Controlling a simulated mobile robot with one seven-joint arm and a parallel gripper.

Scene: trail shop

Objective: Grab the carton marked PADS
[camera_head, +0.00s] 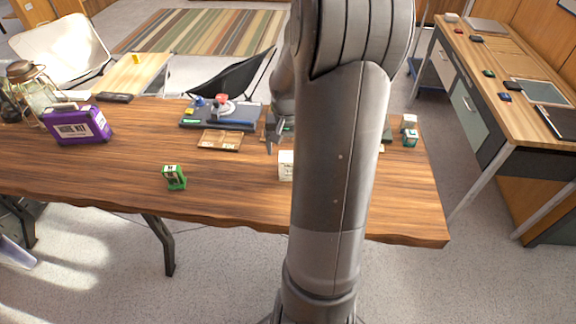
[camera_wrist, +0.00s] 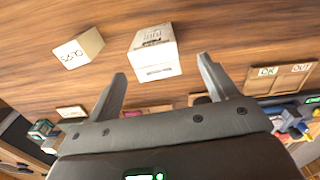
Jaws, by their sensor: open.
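Two pale cartons stand on the wooden table in the wrist view. One white carton (camera_wrist: 154,52) with printing on its top and side is just beyond and between my open fingertips, apart from them. A smaller cream carton (camera_wrist: 78,49) with dark upside-down lettering stands to its left. I cannot read PADS for certain on either. In the head view, a white carton (camera_head: 286,165) shows partly, its right side hidden by my arm. My gripper (camera_head: 275,143) is open and empty above the table behind it; its fingers also show in the wrist view (camera_wrist: 162,68).
A tray marked OK and OUT (camera_wrist: 282,77) lies right of my fingers in the wrist view. A green box (camera_head: 174,177), a purple case (camera_head: 78,125) and a dark tray of parts (camera_head: 220,115) are on the table (camera_head: 110,170). Small teal-and-white boxes (camera_head: 410,138) stand at its right end.

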